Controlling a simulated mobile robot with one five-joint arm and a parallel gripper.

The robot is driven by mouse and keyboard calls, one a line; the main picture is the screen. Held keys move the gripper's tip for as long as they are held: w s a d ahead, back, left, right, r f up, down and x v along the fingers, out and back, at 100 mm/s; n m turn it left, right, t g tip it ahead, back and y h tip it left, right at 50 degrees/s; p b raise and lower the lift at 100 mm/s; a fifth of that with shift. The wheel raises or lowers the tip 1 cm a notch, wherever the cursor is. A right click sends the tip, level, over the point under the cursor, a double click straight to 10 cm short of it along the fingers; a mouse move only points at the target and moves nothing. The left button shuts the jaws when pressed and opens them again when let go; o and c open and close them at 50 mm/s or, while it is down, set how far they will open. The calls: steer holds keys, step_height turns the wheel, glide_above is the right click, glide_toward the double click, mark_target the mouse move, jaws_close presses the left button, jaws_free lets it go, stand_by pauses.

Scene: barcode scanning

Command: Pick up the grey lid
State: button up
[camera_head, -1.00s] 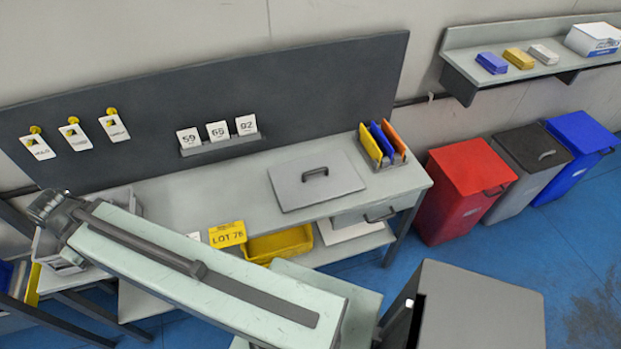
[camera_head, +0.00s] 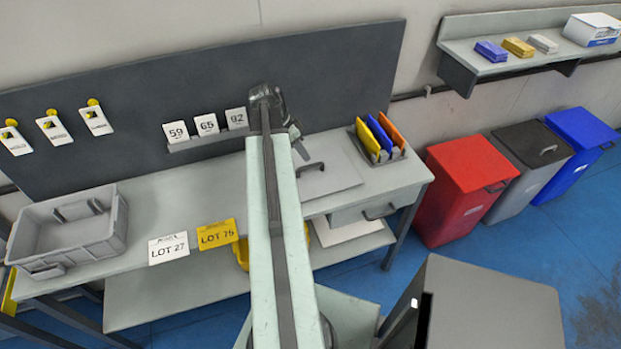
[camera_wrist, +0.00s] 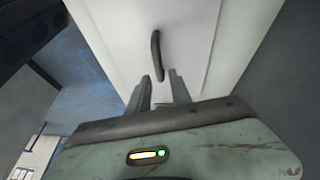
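The grey lid (camera_head: 338,178) is a flat panel with a dark bar handle (camera_head: 311,167). It lies on the right part of the workbench, its left side hidden behind my arm in the head view. In the wrist view, a pale panel (camera_wrist: 187,50) with a dark handle (camera_wrist: 156,55), apparently the lid, is ahead of my gripper (camera_wrist: 160,82). In the head view my gripper (camera_head: 302,152) is small and partly hidden, near the lid's back left.
A dark back panel (camera_head: 330,65) rises behind. Bins (camera_head: 465,195) stand at right.

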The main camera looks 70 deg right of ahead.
mark_target(310, 165)
steer(key=b+x, duration=0.3)
steer(key=x, duration=0.1)
steer(key=b+x, duration=0.4)
steer(key=shift+a+f, duration=0.1)
steer(key=shift+a, duration=0.15)
steer(key=shift+r, duration=0.2)
jaws_close()
stand_by(0.9)
